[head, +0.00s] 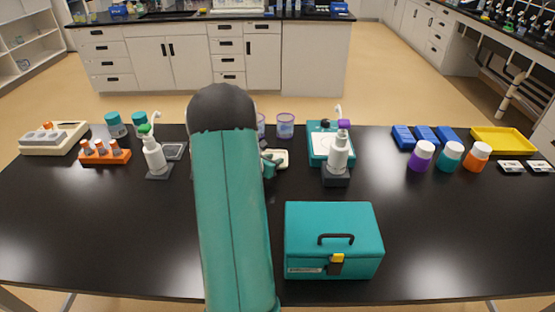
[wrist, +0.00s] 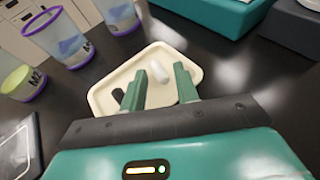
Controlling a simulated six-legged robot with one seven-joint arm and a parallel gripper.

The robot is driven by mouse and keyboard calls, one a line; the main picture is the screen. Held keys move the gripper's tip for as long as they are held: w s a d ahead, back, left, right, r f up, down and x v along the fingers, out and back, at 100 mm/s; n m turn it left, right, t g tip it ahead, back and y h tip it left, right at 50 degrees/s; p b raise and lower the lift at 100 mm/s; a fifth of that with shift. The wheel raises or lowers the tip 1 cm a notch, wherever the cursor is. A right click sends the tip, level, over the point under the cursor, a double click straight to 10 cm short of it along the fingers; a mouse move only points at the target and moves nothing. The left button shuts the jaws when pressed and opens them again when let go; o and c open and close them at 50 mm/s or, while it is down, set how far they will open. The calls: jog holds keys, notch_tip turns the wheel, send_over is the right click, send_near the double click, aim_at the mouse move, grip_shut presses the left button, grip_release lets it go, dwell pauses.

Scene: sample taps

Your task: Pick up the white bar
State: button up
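The white bar (wrist: 160,72) is a small rounded piece lying in a shallow cream tray (wrist: 105,98) in the wrist view. My gripper (wrist: 160,77) is open over the tray, with its two green fingers apart and the bar showing between their tips. I cannot tell how far above the bar the fingertips are. A small dark piece (wrist: 118,95) lies in the tray by the left finger. In the head view the tray (head: 283,154) and my gripper (head: 270,164) are partly hidden behind my arm, and I cannot make out the bar.
Purple-rimmed cups (wrist: 58,42) stand left of the tray. A teal device (head: 318,147) and a grey-based white bottle (head: 338,153) stand right of it. A teal case (head: 333,245) sits nearer on the black table. Bare tabletop lies at the front left and right.

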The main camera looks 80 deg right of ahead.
jog(key=shift+s+d+f, duration=0.1)
jog(key=shift+d+f, duration=0.1)
jog(key=shift+d, duration=0.25)
jog(key=shift+c, duration=0.2)
grip_shut()
jog(key=shift+r, duration=0.1)
